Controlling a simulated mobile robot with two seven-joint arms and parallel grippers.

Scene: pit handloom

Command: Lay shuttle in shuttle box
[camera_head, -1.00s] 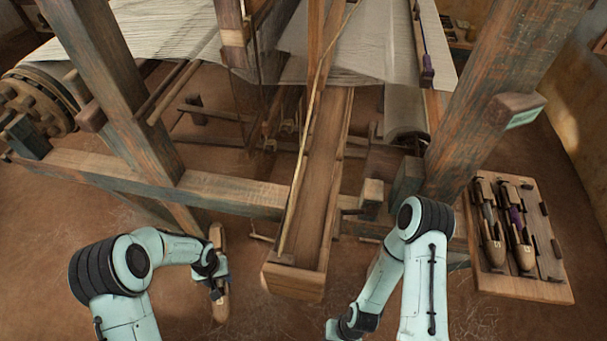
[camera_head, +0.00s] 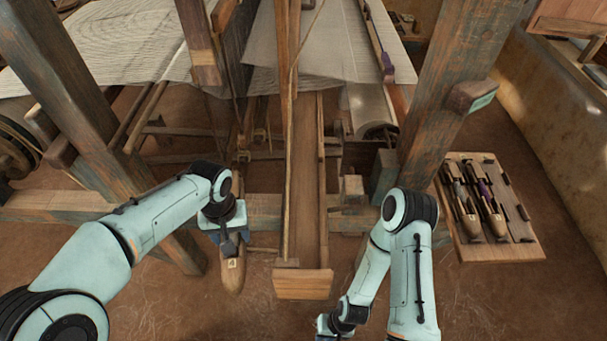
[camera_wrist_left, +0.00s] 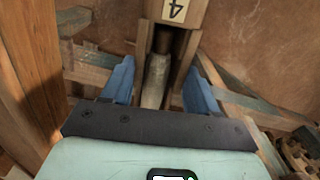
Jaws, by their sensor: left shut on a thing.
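A wooden shuttle (camera_head: 232,276) hangs in my left gripper (camera_head: 231,245), its pale pointed end towards the bottom of the head view. In the left wrist view the shuttle (camera_wrist_left: 157,72), with a "4" label, lies between the two blue fingers of my left gripper (camera_wrist_left: 158,85). The shuttle box (camera_head: 305,195) is a long wooden trough with raised sides and an end block. Its visible floor is empty. The shuttle is left of the box's near end, apart from it in the picture. My right gripper (camera_head: 325,325) is low, right of the box; its fingers are not clear.
A wooden rack (camera_head: 520,245) with other shuttles stands at the right. A loom post (camera_head: 455,90) rises right of the box, and another post (camera_head: 80,110) stands at the left. A crossbeam (camera_head: 65,205) runs behind my left arm. Bare floor lies in front.

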